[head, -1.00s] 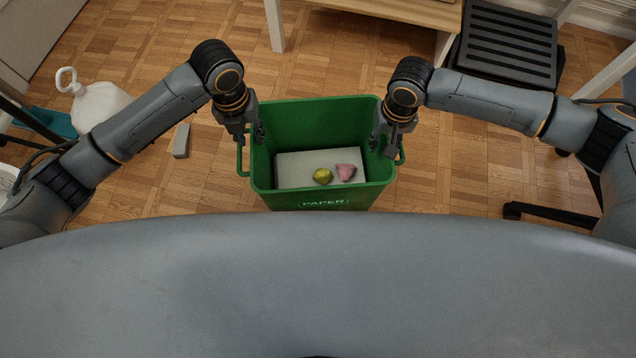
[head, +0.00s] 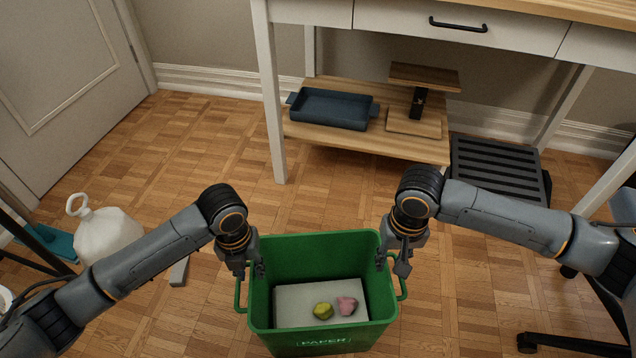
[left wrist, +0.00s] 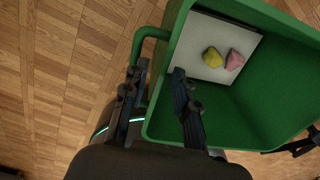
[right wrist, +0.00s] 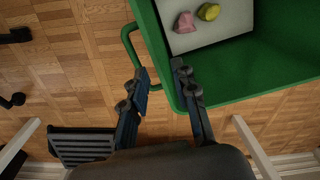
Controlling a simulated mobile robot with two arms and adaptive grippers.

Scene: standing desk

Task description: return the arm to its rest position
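My left gripper (head: 252,268) is at the left side of the green bin (head: 314,245) marked PAPER. In the left wrist view its fingers (left wrist: 157,85) are apart, one outside the bin's side wall and one over the inside. My right gripper (head: 393,262) is at the right side of the bin. In the right wrist view its fingers (right wrist: 160,75) are also apart, on either side of the rim near the handle. Neither shows anything clamped, though contact with the rim cannot be told. A yellow-green lump (head: 323,311) and a pink lump (head: 347,305) lie on a light block in the bin.
A desk (head: 400,20) with a lower shelf holding a blue tray (head: 330,110) and a wooden stand (head: 425,77) is behind. A black slatted footrest (head: 497,170) is at right. A white jug (head: 103,235) is at left. Open floor (head: 190,140) lies between.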

